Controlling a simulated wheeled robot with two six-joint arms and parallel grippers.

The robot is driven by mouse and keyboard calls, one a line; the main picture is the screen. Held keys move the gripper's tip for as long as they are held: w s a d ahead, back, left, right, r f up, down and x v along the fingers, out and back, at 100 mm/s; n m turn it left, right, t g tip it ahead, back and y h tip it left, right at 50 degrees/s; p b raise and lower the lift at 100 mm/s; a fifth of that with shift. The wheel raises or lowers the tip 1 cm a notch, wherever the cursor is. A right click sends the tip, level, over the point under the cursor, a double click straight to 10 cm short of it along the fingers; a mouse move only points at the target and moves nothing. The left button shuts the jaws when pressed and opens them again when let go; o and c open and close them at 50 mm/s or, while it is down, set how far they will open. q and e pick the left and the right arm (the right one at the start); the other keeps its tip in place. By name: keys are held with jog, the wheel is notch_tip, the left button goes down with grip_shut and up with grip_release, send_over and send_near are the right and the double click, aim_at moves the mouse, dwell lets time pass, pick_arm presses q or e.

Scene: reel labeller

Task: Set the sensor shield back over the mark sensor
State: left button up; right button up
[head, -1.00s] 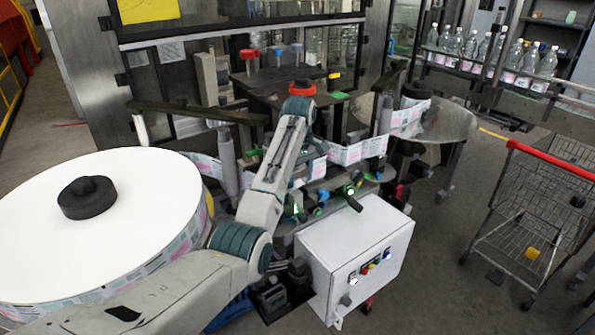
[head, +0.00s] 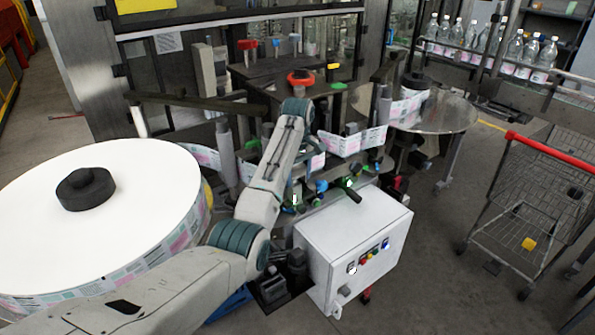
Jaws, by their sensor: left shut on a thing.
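My left arm comes in from the lower left and reaches over the labelling unit. Its wrist end is bent down there. My left gripper (head: 306,148) is mostly hidden behind my own arm, among dark parts close to the label web (head: 352,143). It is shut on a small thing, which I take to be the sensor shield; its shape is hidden. I cannot make out the mark sensor among the small fittings, so I cannot tell how far the gripper is from it. My right gripper is not in view.
A big white label reel (head: 130,190) with a black hub fills the left. A white control box (head: 340,255) with coloured buttons stands in front of the unit. A dark table (head: 270,75) holds coloured items behind. A wire trolley (head: 530,205) and a bottle row are at right.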

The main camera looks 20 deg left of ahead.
pick_arm(q)
jog(key=shift+f, duration=1.4)
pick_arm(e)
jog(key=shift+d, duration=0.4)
pick_arm(q)
jog(key=o, duration=1.1)
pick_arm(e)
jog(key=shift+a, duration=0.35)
pick_arm(q)
jog(key=shift+o, duration=0.2)
jog(key=shift+r, duration=0.1)
